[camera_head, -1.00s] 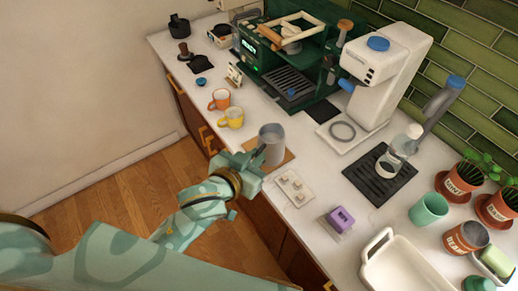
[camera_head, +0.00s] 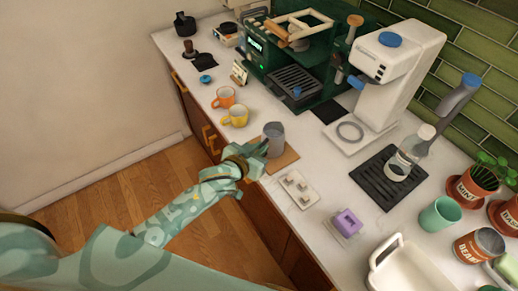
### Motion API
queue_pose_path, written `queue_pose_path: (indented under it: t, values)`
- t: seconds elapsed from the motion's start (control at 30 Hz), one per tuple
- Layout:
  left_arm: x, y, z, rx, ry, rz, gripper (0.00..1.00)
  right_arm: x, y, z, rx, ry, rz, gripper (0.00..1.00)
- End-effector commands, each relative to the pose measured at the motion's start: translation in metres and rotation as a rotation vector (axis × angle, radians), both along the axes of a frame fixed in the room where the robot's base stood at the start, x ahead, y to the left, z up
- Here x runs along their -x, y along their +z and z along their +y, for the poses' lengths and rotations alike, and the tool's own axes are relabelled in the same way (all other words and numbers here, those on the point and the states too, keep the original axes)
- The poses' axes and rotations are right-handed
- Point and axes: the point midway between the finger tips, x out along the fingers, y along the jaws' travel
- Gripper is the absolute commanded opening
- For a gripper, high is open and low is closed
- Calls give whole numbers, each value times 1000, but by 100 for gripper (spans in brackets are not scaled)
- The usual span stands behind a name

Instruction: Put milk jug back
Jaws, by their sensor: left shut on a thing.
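The grey metal milk jug (camera_head: 274,135) stands upright, at or just above the brown mat (camera_head: 286,163) near the counter's front edge; I cannot tell whether its base touches. My left gripper (camera_head: 259,157) reaches in from the lower left and is shut on the jug at its near left side. The fingers and handle overlap, so the exact grip is hidden. The mat shows mostly to the right of and in front of the jug. My right gripper is not in view.
Yellow (camera_head: 236,116) and orange (camera_head: 224,97) mugs stand left of the jug. The green espresso machine (camera_head: 300,70) is behind it, the white grinder (camera_head: 393,75) behind right. A white switch plate (camera_head: 298,189) and purple block (camera_head: 347,222) lie to the right.

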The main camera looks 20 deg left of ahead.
Motion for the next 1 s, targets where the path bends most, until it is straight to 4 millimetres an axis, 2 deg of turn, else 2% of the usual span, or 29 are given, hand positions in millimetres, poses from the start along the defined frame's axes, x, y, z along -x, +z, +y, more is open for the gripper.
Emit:
queue_pose_path:
  t: [0.17,0.2,0.27,0.57,0.63,0.77,1.0]
  values:
    - [0,-2,0,1,0,-2,0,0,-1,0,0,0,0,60]
    - [0,-3,0,0,0,1,19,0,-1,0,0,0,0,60]
    - [0,-2,0,0,0,1,33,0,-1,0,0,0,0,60]
    - [0,0,0,-1,0,0,33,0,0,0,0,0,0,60]
    - [5,2,1,0,0,2,33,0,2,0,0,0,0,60]
    - [26,12,6,-1,0,3,33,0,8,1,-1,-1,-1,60]
    - [77,35,18,0,0,2,33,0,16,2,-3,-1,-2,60]
